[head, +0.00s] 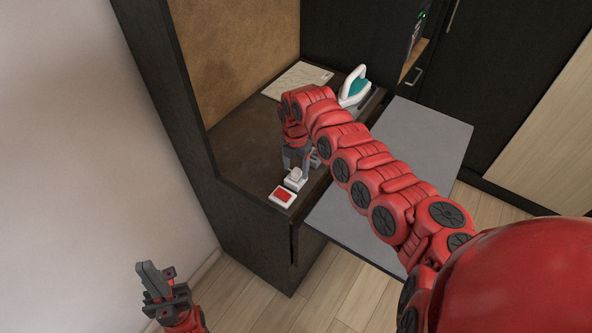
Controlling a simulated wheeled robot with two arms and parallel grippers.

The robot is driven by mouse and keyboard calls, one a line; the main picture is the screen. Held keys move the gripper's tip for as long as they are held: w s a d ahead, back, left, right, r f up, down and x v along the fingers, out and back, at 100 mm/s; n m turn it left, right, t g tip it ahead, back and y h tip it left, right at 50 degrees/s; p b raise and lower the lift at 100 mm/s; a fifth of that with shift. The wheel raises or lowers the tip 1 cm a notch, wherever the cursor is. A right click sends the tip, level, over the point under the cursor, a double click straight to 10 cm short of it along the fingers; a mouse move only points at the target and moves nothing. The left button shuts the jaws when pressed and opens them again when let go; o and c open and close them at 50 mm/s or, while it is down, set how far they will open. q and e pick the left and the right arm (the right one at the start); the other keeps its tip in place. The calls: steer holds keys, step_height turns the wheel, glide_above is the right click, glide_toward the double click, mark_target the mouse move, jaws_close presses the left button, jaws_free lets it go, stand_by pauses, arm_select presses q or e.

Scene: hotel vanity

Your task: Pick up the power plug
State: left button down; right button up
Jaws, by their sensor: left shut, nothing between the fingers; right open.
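A small white object, apparently the power plug (295,180), lies on the dark vanity top near its front edge. My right gripper (296,166) points down over it with its fingers open. The fingers are at or just above the plug, and I cannot tell whether they touch it. Part of the plug is hidden by the gripper. My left gripper (154,277) is shut and empty, low at the left, away from the vanity.
A white tray-like piece with a red top (283,196) sits just in front of the plug. A white and teal iron (354,87) and a pale sheet (298,79) are at the back. A grey board (425,135) extends to the right, under my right arm.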

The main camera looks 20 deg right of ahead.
steer(key=shift+f, duration=0.85)
jaws_close()
steer(key=shift+r, duration=0.1)
